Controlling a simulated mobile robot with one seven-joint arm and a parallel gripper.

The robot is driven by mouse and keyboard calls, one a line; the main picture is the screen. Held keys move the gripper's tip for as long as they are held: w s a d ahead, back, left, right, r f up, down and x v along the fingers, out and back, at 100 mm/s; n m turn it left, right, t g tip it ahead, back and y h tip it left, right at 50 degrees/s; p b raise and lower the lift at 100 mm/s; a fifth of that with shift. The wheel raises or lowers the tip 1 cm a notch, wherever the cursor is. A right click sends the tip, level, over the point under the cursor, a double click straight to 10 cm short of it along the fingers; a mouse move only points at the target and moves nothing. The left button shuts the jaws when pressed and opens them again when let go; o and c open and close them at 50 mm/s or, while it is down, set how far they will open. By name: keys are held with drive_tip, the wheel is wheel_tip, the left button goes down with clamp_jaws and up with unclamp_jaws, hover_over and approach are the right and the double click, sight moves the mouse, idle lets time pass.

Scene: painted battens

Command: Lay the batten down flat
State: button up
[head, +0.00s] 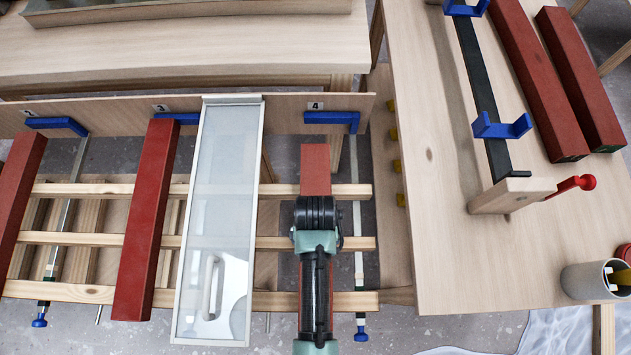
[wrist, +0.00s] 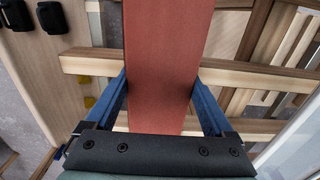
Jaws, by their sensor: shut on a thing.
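A red batten (head: 315,168) lies under my arm at the place marked 4, its far end showing beyond my gripper (head: 317,203). In the wrist view the batten (wrist: 166,62) runs lengthwise between the two blue fingers of my gripper (wrist: 160,92), which are shut on its sides. It crosses above the pale wooden rails (wrist: 95,63); I cannot tell whether it touches them. The near part of the batten is hidden by my arm in the head view. A blue bracket (head: 332,118) stands just beyond its far end.
Two red battens (head: 148,215) (head: 20,195) lie across the rails (head: 85,238) to the left. A pale framed glass panel (head: 222,200) with a handle lies close left of my gripper. At right a wooden table (head: 440,200) holds two more red battens (head: 540,85) and a grey cup (head: 590,280).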

drive_tip(key=shift+w, duration=0.1)
drive_tip(key=o, duration=1.1)
drive_tip(key=shift+f, duration=0.15)
